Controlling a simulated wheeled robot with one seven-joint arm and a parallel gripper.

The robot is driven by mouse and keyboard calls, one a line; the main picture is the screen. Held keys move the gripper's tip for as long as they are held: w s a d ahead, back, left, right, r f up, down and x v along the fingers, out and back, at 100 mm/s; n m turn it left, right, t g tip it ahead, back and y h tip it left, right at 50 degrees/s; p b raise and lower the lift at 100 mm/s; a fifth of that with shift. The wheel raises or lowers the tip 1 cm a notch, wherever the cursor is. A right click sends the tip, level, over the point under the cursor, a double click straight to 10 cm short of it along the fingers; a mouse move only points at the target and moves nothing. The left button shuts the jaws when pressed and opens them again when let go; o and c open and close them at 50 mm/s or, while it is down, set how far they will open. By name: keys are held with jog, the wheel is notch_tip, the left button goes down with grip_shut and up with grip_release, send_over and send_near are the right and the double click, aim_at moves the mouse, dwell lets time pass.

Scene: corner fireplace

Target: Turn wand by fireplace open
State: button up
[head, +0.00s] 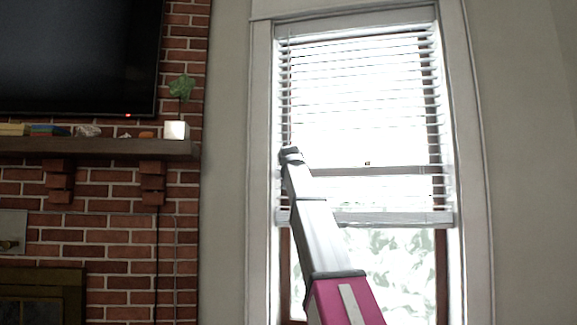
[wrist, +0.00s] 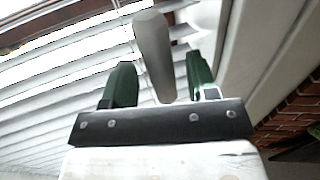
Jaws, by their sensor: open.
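The wand (wrist: 153,50) is a pale grey rod, thicker at its near end, in the wrist view. It stands between the two green fingers of my gripper (wrist: 160,66), with a gap to each finger. My gripper is open and does not clasp it. In the head view my gripper (head: 291,153) is at the left side of the window blind (head: 360,85). The wand is too thin there to make out clearly. The blind's slats hang over the upper window, and bright light shows between them.
The window frame (head: 261,180) is close on the left of my gripper. A brick fireplace wall (head: 110,240) with a wooden mantel (head: 100,148) stands further left, below a dark television (head: 75,55). A plain wall (head: 525,160) is on the right.

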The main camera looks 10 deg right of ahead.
jog(key=w, duration=0.3)
jog(key=shift+w+d, duration=0.25)
jog(key=c, duration=0.9)
jog(key=shift+d+m+h, duration=0.1)
jog(key=shift+m+h, duration=0.7)
jog(key=shift+h, duration=0.4)
jog(key=shift+s, duration=0.1)
jog(key=o, duration=0.9)
jog(key=shift+s, duration=0.1)
